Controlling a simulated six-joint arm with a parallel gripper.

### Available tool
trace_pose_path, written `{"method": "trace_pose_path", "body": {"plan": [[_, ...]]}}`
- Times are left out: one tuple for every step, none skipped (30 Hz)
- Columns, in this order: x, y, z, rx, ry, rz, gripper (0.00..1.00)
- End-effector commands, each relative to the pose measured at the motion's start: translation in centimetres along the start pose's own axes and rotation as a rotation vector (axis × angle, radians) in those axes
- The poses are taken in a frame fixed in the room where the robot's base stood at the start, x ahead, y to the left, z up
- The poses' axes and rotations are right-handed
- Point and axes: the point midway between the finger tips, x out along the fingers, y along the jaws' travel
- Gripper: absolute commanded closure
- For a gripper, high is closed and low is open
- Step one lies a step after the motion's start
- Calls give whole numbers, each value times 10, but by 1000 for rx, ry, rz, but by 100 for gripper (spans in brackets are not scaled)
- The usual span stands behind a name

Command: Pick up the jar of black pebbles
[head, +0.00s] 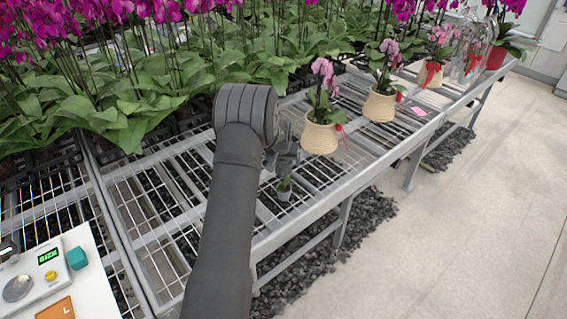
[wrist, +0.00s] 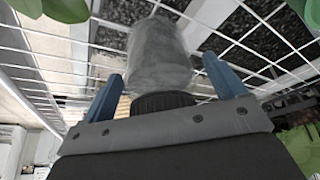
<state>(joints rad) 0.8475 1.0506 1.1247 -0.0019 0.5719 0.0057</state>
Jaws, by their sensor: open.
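A grey, see-through jar-like container (wrist: 158,58) stands out in the middle of the wrist view, with a dark ribbed round part (wrist: 160,103) at its near end. I cannot make out black pebbles in it. My gripper (wrist: 168,88) is open, with one blue finger on each side of the container and visible gaps between. In the head view my gripper (head: 287,162) is over the wire bench, partly hidden by my arm, and the container cannot be told apart there.
Basket-potted pink orchids (head: 320,137) stand along the wire bench (head: 345,168). Dense purple orchids fill the back. A white board with a small device (head: 46,275) is at lower left. The floor at right is clear.

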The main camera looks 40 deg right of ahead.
Motion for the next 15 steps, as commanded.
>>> {"method": "trace_pose_path", "body": {"plan": [[1, 0, 0, 0, 1, 0, 12], [1, 0, 0, 0, 1, 0, 12], [0, 0, 0, 0, 1, 0, 12], [0, 0, 0, 0, 1, 0, 12], [0, 0, 0, 0, 1, 0, 12], [0, 0, 0, 0, 1, 0, 12], [0, 0, 0, 0, 0, 0, 18], [0, 0, 0, 0, 0, 0, 23], [0, 0, 0, 0, 0, 0, 31], [0, 0, 0, 0, 0, 0, 37], [0, 0, 0, 0, 0, 0, 43], [0, 0, 0, 0, 0, 0, 51], [0, 0, 0, 0, 0, 0, 57], [0, 0, 0, 0, 0, 0, 63], [0, 0, 0, 0, 0, 0, 71]]}}
